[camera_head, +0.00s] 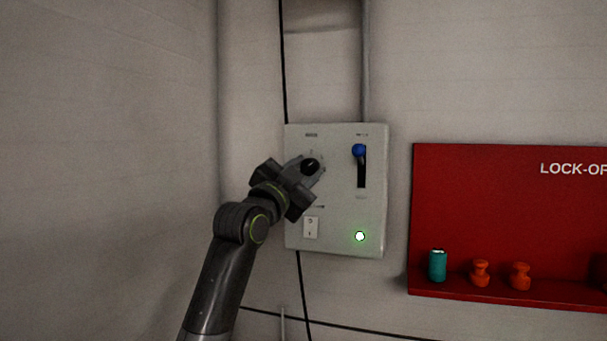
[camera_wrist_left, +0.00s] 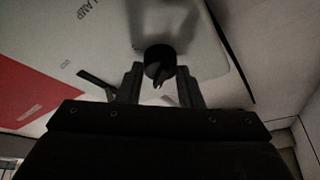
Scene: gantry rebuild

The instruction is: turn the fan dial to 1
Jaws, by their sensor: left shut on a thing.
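The fan dial (camera_head: 310,165) is a round black knob at the upper left of a pale grey wall panel (camera_head: 340,215). My left gripper (camera_head: 308,168) reaches it from the lower left, with its fingers on either side of the dial. In the left wrist view the dial (camera_wrist_left: 160,62) sits between the two fingertips (camera_wrist_left: 159,72), with a small pale mark on it. The gripper is shut on the dial. The numbers around the dial are too small or hidden to read. My right gripper is not in view.
The panel also carries a blue-knobbed lever (camera_head: 359,152), a white rocker switch (camera_head: 311,228) and a lit green lamp (camera_head: 360,236). A red lock-off board (camera_head: 480,210) at the right holds a teal cylinder (camera_head: 437,265) and orange pieces (camera_head: 480,273). A side wall stands at the left.

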